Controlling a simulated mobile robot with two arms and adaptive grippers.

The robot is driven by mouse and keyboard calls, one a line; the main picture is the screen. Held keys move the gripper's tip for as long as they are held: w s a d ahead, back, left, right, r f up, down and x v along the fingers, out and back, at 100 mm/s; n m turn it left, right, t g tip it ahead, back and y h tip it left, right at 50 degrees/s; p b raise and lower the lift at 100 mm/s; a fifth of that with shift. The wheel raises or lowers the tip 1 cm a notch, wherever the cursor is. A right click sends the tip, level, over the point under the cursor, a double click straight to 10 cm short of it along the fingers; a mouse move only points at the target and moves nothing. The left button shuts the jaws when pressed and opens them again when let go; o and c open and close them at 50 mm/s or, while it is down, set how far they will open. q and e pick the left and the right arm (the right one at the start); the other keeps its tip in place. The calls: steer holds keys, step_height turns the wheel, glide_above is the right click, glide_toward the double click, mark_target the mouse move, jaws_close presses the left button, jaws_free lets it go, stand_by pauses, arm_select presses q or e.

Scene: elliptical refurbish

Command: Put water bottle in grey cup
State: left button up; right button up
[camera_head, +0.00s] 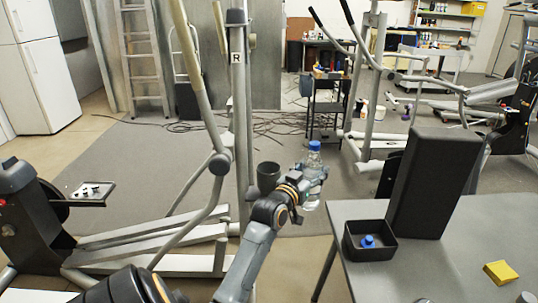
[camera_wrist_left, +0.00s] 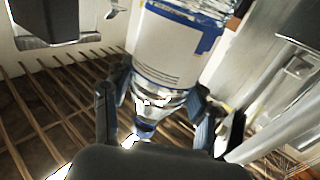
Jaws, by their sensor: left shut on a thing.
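A clear water bottle with a blue cap (camera_head: 314,147) is upright in my left gripper (camera_head: 314,180), which is shut around it. In the left wrist view the bottle (camera_wrist_left: 170,48) shows a white label with blue edges, and its neck and blue cap lie between the fingers (camera_wrist_left: 158,98). A dark grey cup (camera_head: 268,177) sits by the elliptical's upright pole, just left of the bottle and apart from it. The wrist and fingers hide part of the bottle. My right gripper is not in view.
The elliptical's pole (camera_head: 238,110) and swing arm stand left of the cup. A grey table (camera_head: 438,262) at the right holds a black bin (camera_head: 370,250) with a blue item inside, a tall black box (camera_head: 432,183) and a yellow sponge-like block (camera_head: 500,272).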

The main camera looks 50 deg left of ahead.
arm_select(q)
steer(key=a+r+n+g+y+b, duration=0.1)
steer(key=a+r+n+y, duration=0.15)
steer(key=a, duration=0.65)
steer(key=a+r+n+g+y+b, duration=0.15)
steer(key=a+r, duration=0.25)
steer(key=a, duration=0.6)
step_height(320, 180, down, 9)
steer(key=shift+s+f+m+y, duration=0.2)
steer(key=shift+s+m+y, duration=0.1)
steer(key=shift+s+y, duration=0.1)
steer(key=shift+d, duration=0.15)
steer(key=shift+f, duration=0.2)
steer(key=o, duration=1.7)
steer(key=shift+c, duration=0.2)
